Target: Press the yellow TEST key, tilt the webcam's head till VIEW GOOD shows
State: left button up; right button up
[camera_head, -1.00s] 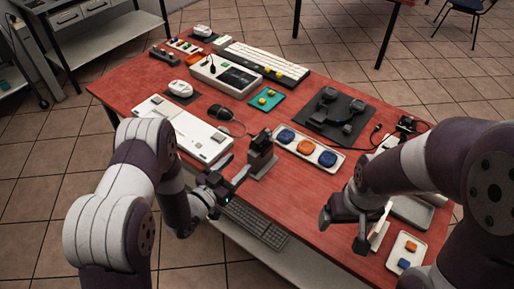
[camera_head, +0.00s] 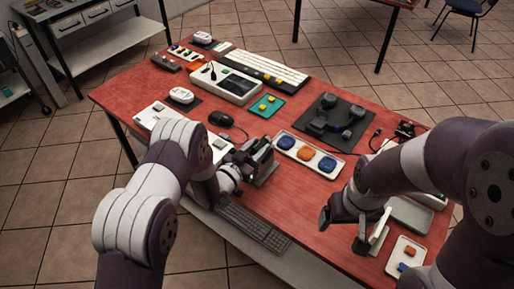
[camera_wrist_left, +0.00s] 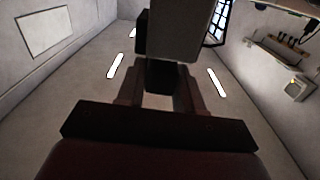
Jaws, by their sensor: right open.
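The dark webcam (camera_head: 262,157) stands on its block near the table's front edge in the head view. My left gripper (camera_head: 240,172) is at its left side, touching or almost touching it. In the left wrist view, the fingers of my left gripper (camera_wrist_left: 160,92) are apart, with a dark block between them below a grey body (camera_wrist_left: 172,30). I cannot tell whether they press on it. My right gripper (camera_head: 343,228) is open and empty over the table's front right. A console with a dark screen (camera_head: 238,84) stands behind; its lettering and the TEST key cannot be made out.
A tray with blue and orange buttons (camera_head: 330,166) lies right of the webcam. A teal pad (camera_head: 256,110), a mouse (camera_head: 221,118), a dark mat (camera_head: 350,141) and a pale keyboard (camera_head: 262,67) lie behind. A dark keyboard (camera_head: 252,228) is below the front edge. Bare red table lies front centre.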

pick_arm(q)
jog(key=shift+d+f+m+b, duration=0.1)
jog(key=shift+f+m+b, duration=0.15)
jog(key=shift+m+b, duration=0.35)
jog(key=shift+s+r, duration=0.1)
jog(key=shift+r, duration=0.05)
jog(key=o, duration=1)
jog(key=shift+c, duration=0.2)
jog(key=b+v, duration=0.1)
jog(key=v, duration=1.1)
jog(key=shift+s, duration=0.25)
